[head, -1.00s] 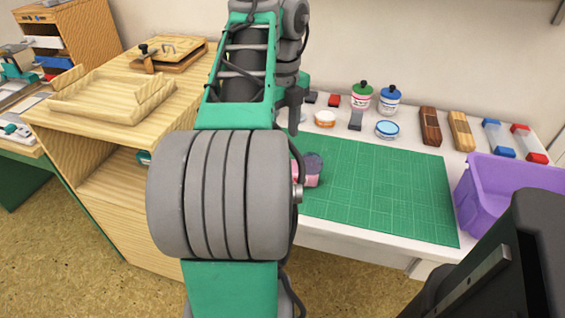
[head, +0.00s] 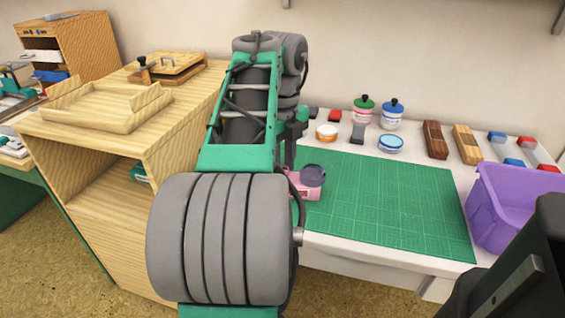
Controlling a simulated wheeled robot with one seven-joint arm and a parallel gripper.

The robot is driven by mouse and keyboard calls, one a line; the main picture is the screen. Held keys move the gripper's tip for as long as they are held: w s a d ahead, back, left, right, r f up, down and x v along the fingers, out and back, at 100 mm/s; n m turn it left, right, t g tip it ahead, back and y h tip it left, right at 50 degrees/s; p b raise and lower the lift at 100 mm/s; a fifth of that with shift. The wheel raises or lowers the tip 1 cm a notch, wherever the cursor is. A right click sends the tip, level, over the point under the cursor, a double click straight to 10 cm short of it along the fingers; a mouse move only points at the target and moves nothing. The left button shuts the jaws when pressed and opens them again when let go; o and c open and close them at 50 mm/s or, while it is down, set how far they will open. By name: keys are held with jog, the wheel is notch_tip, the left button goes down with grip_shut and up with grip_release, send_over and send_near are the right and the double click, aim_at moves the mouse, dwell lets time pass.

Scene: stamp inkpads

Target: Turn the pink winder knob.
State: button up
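A small pink device (head: 305,190) with a round dark grey-purple part (head: 313,175) on top sits at the left edge of the green cutting mat (head: 390,205). My arm hides its left side, and I cannot make out a separate pink winder knob. My gripper (head: 291,150) is mostly hidden behind my forearm. What shows of it is just behind and left of the pink device, seemingly pointing down. I cannot tell whether it touches the device, and its fingers are not clear enough to show open or shut.
Lidded jars (head: 364,112), an orange-banded tin (head: 327,132), a blue tin (head: 390,143) and wooden blocks (head: 436,140) line the table's back. A purple bin (head: 515,205) stands at the right. A wooden shelf unit (head: 110,185) stands left. Most of the mat is clear.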

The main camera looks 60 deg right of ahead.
grip_shut()
